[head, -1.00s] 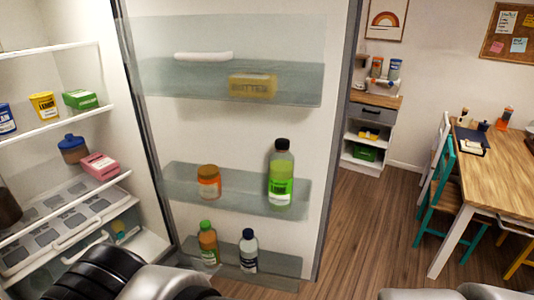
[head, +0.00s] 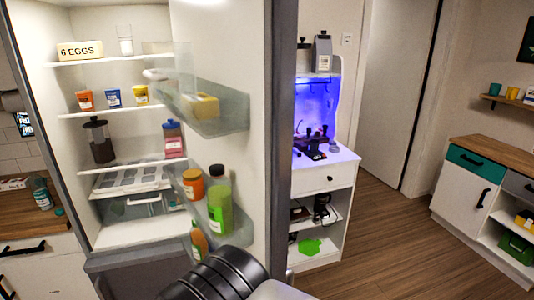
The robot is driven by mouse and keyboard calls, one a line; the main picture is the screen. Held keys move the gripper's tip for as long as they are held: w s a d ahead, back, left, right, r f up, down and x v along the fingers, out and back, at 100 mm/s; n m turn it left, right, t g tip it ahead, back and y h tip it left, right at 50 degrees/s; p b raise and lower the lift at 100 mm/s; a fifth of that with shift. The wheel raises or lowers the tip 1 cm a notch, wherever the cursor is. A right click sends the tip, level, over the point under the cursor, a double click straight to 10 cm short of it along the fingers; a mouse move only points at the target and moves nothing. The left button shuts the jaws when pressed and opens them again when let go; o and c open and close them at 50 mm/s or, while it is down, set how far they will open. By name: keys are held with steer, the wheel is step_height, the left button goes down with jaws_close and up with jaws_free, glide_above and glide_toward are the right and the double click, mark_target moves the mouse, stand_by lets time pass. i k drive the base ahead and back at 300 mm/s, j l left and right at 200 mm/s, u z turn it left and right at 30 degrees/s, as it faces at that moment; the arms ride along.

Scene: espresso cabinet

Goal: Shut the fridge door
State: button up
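The fridge door (head: 258,130) stands open, swung out to the right of the lit fridge interior (head: 75,135). I see its inner face at a slant and its grey edge. Door shelves hold a yellow butter box (head: 201,106), an orange-lidded jar (head: 193,187) and a green-labelled bottle (head: 220,206); another bottle (head: 198,240) is lower down. My dark ribbed arm part and a pale link cover the door's lower portion at the bottom centre. My gripper's fingers do not show, and I cannot tell whether my arm touches the door.
A white coffee cabinet (head: 322,220) with blue lighting stands just right of the door. A sideboard (head: 465,195) is at the far right. Wooden floor (head: 385,245) is open between them. A counter (head: 30,212) is left of the fridge.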

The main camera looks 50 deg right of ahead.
mark_target(242, 55)
steer(key=l+u, duration=0.2)
steer(key=l, duration=1.05)
steer(key=k+l+u, duration=0.2)
steer(key=l, duration=1)
steer(key=k+l+z, duration=0.25)
steer(key=k, duration=0.2)
steer(key=j, duration=0.1)
